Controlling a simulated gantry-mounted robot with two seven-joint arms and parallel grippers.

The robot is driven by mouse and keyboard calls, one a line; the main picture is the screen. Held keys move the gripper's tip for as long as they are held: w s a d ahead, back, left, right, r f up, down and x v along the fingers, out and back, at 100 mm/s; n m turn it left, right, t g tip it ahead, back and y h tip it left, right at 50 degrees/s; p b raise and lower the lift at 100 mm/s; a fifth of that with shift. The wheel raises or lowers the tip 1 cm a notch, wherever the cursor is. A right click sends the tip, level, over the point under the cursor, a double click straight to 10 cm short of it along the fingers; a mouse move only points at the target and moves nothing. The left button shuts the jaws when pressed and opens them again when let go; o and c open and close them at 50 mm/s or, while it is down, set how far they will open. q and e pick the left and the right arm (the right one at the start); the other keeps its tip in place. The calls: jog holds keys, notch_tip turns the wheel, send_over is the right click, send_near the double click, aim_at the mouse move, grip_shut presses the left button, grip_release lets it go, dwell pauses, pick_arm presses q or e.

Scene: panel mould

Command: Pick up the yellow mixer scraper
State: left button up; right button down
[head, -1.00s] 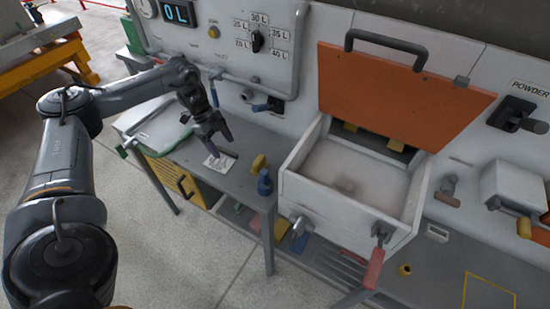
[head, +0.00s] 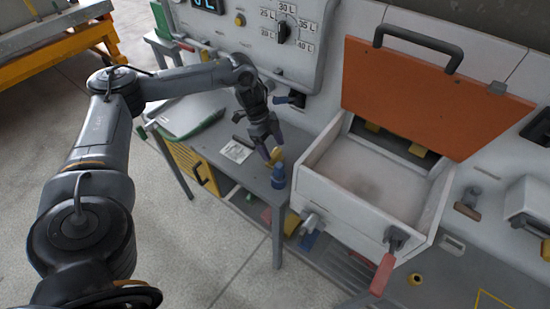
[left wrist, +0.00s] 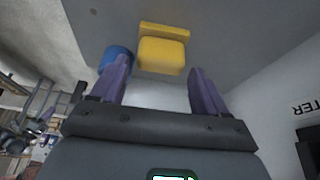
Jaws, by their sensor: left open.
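The yellow mixer scraper (head: 276,156) is on the grey side table, close to the white mould box, in the head view. In the left wrist view the scraper (left wrist: 162,54) shows as a yellow block with a thinner ridge, beyond the fingertips and between their lines. My left gripper (head: 269,151) is open and points down just over the scraper, partly covering it in the head view. Its two purple fingers also show in the left wrist view (left wrist: 158,78), with nothing held between them. Whether a finger touches the scraper I cannot tell. My right gripper is not in view.
A blue object (head: 278,178) stands right beside the scraper, near the left finger in the left wrist view (left wrist: 115,57). A paper sheet (head: 237,151) lies on the grey table (head: 222,168). The white box (head: 365,190) with its raised orange lid (head: 425,95) is to the right.

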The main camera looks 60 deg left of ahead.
aim_at(275, 152)
pick_arm(q)
jog(key=shift+b+x, duration=0.5)
jog(key=shift+x, duration=2.05)
jog(key=c, duration=0.7)
jog(key=shift+r, duration=0.2)
jog(key=shift+c, duration=0.2)
